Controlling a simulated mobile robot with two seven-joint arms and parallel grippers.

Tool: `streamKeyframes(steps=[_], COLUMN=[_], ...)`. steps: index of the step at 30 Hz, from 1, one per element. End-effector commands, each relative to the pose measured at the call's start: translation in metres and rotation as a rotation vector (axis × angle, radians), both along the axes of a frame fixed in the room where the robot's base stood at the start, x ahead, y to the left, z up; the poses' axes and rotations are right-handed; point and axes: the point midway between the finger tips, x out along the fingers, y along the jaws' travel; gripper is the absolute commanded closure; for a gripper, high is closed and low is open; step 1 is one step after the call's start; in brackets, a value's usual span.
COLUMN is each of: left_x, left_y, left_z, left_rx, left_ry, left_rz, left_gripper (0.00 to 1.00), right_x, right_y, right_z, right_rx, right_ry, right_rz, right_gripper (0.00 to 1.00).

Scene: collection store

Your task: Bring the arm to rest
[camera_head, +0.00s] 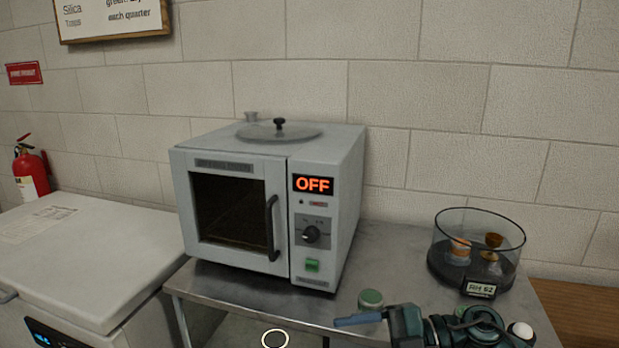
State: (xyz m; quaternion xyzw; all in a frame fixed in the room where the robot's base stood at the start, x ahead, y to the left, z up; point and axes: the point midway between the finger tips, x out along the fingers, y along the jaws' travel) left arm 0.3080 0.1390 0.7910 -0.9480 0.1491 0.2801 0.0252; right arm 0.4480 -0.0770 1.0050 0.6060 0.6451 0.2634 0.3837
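My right arm's dark teal wrist shows at the lower right. Its gripper (345,321) points left past the front edge of the steel table (400,262), with a blue-grey finger visible. Whether the fingers are apart or together cannot be told from this side. Nothing is clearly seen held in it. A small round green-topped object (371,299) is just behind the finger at the table's front; I cannot tell whether they touch. My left gripper is not in view.
A grey oven (238,211) reading OFF stands on the table, door shut, with a glass lid (279,132) on top. A round glass vessel (447,250) with small brown items stands at the right. A white chest (85,255) is at the left, near a fire extinguisher (30,172).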

Motion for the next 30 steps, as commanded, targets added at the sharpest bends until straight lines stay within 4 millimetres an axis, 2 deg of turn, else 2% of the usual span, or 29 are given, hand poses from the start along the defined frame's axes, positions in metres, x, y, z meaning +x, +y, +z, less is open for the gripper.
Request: streamKeyframes(steps=[1, 4, 7, 10, 14, 15, 19, 21, 24, 30], left_x=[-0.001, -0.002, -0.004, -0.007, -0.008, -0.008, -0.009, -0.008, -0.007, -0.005], left_y=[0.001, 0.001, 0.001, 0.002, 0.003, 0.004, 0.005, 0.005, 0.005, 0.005], left_z=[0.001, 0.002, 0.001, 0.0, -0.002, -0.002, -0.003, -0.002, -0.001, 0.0], left_rx=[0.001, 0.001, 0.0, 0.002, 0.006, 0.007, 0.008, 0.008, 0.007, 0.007], left_ry=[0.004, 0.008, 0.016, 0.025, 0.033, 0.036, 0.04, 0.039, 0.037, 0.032], left_rz=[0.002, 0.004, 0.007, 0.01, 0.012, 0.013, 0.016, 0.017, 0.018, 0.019], left_gripper=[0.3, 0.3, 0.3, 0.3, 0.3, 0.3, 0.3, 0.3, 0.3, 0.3], right_x=[-0.008, -0.009, -0.006, -0.008, -0.036, -0.051, -0.099, -0.12, -0.139, -0.145], right_y=[0.016, 0.025, 0.015, -0.007, -0.039, -0.047, -0.061, -0.064, -0.066, -0.066], right_z=[0.003, 0.007, -0.005, -0.038, -0.105, -0.127, -0.179, -0.196, -0.209, -0.214], right_rx=[0.143, 0.381, 0.541, 0.612, 0.569, 0.533, 0.405, 0.35, 0.301, 0.279], right_ry=[0.029, 0.094, 0.204, 0.358, 0.612, 0.696, 0.913, 0.992, 1.06, 1.085], right_rz=[-0.063, -0.262, -0.516, -0.797, -1.144, -1.23, -1.409, -1.456, -1.489, -1.499], right_gripper=[0.3, 0.3, 0.3, 0.3, 0.3, 0.3, 0.3, 0.3, 0.3, 0.3])
